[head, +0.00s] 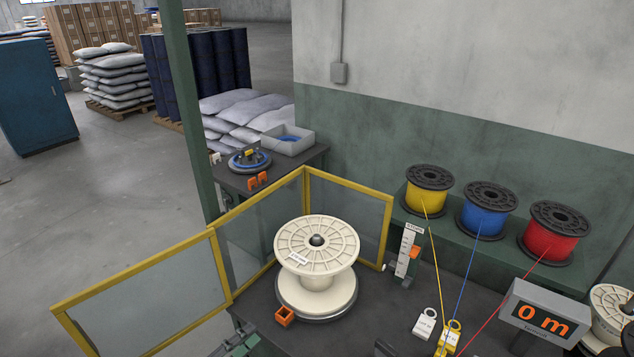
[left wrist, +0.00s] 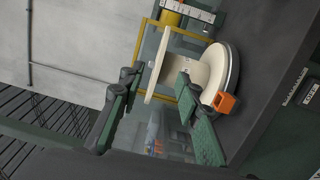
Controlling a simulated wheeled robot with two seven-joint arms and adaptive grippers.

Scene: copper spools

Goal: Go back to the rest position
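A cream spool (head: 316,245) stands upright on a round dark base on the table; it also shows in the left wrist view (left wrist: 191,72). My left gripper (head: 238,343) shows only in part at the bottom edge, in front of the spool and left of it. In the left wrist view its two green-padded fingers (left wrist: 156,105) are spread apart with nothing held between them. A small dark shape (head: 385,347) at the bottom edge may be part of my right gripper; its fingers cannot be made out.
An orange block (head: 284,317) sits by the spool base. Yellow-framed panels (head: 145,290) fence the table's left and back. Yellow (head: 428,190), blue (head: 487,211) and red (head: 552,233) wire spools stand on a shelf, their wires running forward. A display (head: 543,315) reads 0 m.

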